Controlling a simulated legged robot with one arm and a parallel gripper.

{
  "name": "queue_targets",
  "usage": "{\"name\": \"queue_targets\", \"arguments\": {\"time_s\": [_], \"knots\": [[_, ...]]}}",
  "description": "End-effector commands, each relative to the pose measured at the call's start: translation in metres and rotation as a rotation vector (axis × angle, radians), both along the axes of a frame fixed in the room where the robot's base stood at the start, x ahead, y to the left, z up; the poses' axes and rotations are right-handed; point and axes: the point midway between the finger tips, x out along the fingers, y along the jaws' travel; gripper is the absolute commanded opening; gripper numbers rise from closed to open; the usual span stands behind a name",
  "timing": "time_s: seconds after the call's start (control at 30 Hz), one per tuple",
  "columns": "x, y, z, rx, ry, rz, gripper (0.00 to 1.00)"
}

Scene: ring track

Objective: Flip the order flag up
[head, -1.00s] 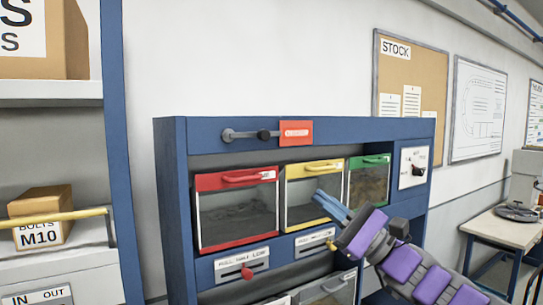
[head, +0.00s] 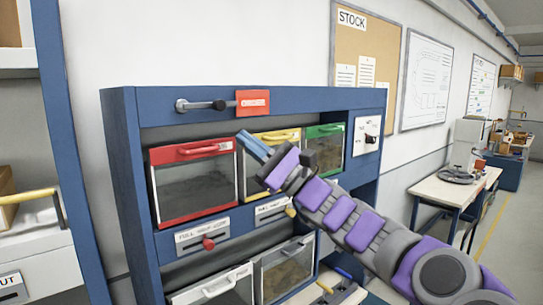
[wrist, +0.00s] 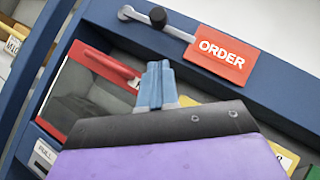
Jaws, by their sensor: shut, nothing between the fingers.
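The order flag (head: 253,102) is a red plate at the right end of a grey bar on the top rail of the blue cabinet (head: 122,105). The bar lies level, with a round pivot at its left end and a black knob (head: 219,105) partway along. In the wrist view the flag (wrist: 222,52) reads ORDER, and the black knob (wrist: 158,18) shows above my fingers. My gripper (head: 252,146) is shut and empty, below the flag and in front of the bins. Its blue fingertips (wrist: 158,70) point up toward the bar, apart from it.
Red (head: 193,185), yellow (head: 272,140) and green (head: 324,131) framed bins sit below the rail. A red-knobbed slider (head: 208,243) is under the red bin. A switch panel (head: 367,136) is at the right. A table (head: 452,190) stands farther right.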

Motion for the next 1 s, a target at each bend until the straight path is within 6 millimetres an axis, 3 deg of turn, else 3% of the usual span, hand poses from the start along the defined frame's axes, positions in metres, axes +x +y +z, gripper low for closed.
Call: {"name": "queue_targets", "arguments": {"time_s": [0.07,0.33,1.0], "knots": [[0.006,0.009,0.01,0.001,-0.001,-0.001,0.0],[-0.006,0.02,0.037,0.005,-0.001,-0.002,0.0],[-0.01,0.026,0.044,-0.017,-0.013,-0.002,0.0]]}}
